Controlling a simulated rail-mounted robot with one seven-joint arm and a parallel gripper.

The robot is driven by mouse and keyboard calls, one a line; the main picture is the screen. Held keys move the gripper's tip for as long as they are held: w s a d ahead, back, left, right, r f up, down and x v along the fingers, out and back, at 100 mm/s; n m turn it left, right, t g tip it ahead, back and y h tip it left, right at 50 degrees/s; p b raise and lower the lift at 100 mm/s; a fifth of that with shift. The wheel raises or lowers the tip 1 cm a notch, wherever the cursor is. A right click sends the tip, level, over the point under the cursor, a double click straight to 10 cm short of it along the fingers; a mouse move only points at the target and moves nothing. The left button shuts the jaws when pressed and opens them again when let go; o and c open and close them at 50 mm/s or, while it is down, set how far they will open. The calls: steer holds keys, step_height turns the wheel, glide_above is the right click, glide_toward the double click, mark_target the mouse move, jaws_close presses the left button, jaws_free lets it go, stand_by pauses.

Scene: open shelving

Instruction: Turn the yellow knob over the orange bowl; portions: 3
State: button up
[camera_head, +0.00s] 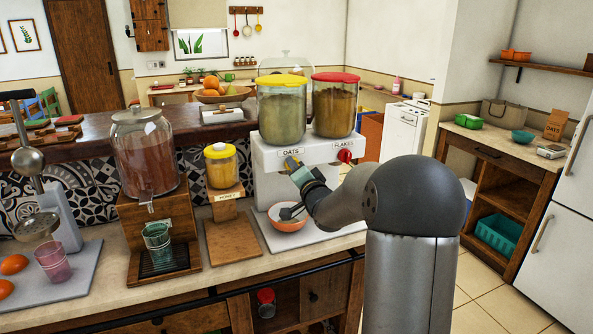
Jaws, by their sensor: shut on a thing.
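The white dispenser (263,157) carries a yellow-lidded jar labelled OATS (282,112) and a red-lidded jar labelled FLAKES (334,108). My gripper (292,164) is at the dispenser's front under the OATS label, shut on the yellow knob, which it almost wholly hides. The red knob (345,156) shows free to the right, under the FLAKES label. The orange bowl (275,225) stands on the dispenser's base below my gripper. A dark part partly covers the bowl, so its contents cannot be told clearly.
Left of the dispenser stand a yellow-lidded honey jar (221,168) on a wooden stand and a large glass drink jar (146,160) with a green glass (157,240) below it. A pink glass (52,262) and a juicer (60,215) are at far left.

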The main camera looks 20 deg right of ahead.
steer(key=o, duration=1)
steer(key=s+a+f+b, duration=0.1)
steer(key=s+b, duration=0.1)
steer(key=s, duration=1.5)
steer(key=shift+s+f, duration=0.2)
steer(key=shift+f, duration=0.15)
